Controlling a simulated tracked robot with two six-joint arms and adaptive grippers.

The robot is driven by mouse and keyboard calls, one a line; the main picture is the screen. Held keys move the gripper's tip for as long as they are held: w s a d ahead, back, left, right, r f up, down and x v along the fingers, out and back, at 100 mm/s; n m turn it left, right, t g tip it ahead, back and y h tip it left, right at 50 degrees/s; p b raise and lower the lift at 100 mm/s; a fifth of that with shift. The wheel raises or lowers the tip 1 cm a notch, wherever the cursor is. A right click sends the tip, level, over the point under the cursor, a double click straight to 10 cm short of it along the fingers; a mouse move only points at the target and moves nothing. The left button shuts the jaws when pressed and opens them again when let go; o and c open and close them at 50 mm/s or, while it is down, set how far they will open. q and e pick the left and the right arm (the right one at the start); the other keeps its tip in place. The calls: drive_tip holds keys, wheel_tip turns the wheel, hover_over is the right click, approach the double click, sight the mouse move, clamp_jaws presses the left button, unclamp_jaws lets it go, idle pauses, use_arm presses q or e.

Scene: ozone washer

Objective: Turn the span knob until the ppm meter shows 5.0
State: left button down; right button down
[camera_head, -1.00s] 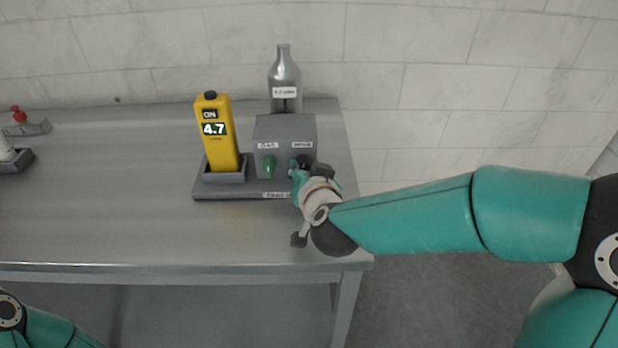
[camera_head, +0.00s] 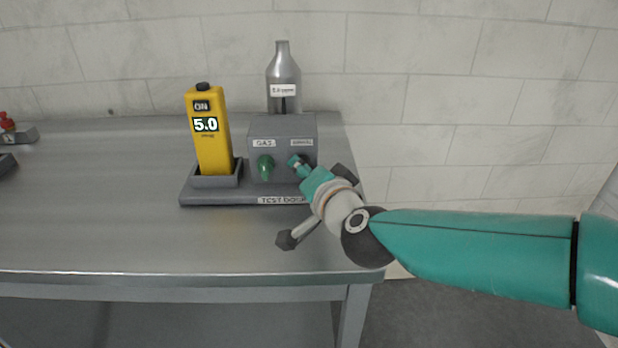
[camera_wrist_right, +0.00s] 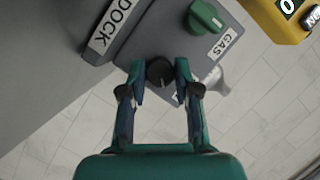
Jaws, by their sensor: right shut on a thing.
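The yellow ppm meter (camera_head: 210,152) stands in its grey cradle at the left of the test dock, and its display (camera_head: 205,125) reads 5.0. The grey box (camera_head: 283,132) beside it has a green gas knob (camera_head: 265,167). My right gripper (camera_head: 296,162) is at the box's right front and hides the span knob in the head view. In the right wrist view the black span knob (camera_wrist_right: 161,72) sits between the fingertips of my right gripper (camera_wrist_right: 160,70), which is shut on it. My left gripper is out of view.
A grey gas bottle (camera_head: 284,78) with a label stands behind the box. The dock base (camera_head: 228,198) lies near the bench's right edge. A red-topped item (camera_head: 8,122) is at the far left. The bench (camera_head: 110,200) between is clear.

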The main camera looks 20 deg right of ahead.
drive_tip(key=shift+f, duration=0.15)
drive_tip(key=c, duration=0.9)
unclamp_jaws()
drive_tip(key=shift+o, duration=0.3)
drive_tip(key=v, duration=1.1)
drive_tip(key=shift+s, duration=0.5)
